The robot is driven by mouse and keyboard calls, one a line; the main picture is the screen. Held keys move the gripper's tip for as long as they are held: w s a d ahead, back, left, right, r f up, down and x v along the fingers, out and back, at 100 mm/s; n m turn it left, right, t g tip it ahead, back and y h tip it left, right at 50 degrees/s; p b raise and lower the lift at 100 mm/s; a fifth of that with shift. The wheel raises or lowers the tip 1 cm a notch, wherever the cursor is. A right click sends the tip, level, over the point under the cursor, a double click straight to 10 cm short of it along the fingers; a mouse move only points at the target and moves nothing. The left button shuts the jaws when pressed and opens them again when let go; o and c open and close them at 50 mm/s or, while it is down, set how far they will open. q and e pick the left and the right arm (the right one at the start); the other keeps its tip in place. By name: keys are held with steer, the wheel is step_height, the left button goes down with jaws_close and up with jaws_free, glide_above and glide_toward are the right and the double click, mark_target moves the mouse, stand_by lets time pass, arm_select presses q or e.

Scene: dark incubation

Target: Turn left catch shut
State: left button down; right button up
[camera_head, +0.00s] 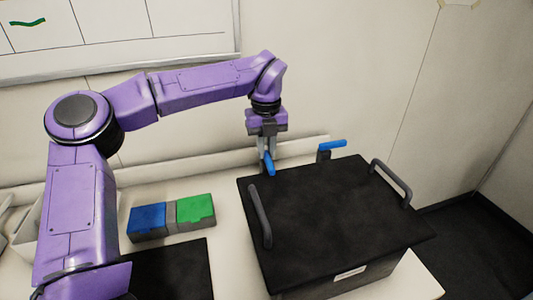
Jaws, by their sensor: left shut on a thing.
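A black box (335,212) with a flat black lid stands on the white table, with a dark upright handle at each side. The left catch (269,167) is a blue lever at the box's back left edge. My left gripper (267,157) points down from above and is shut on this blue lever, which is partly hidden by the fingers. The right catch (333,145) is a blue lever on a dark post at the back edge, lying roughly level and pointing right. My right gripper is not in view.
A blue box (147,220) and a green box (196,208) stand left of the black box. A black mat (175,268) lies in front of them. A wall with a whiteboard (110,35) rises behind the table.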

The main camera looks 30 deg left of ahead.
mark_target(266, 152)
arm_select(q)
steer(key=shift+r+n, duration=0.1)
steer(key=shift+n, duration=0.3)
steer(key=c, duration=1.1)
jaws_free()
step_height(266, 152, up, 10)
steer(key=shift+r, duration=0.25)
steer(key=shift+r, duration=0.1)
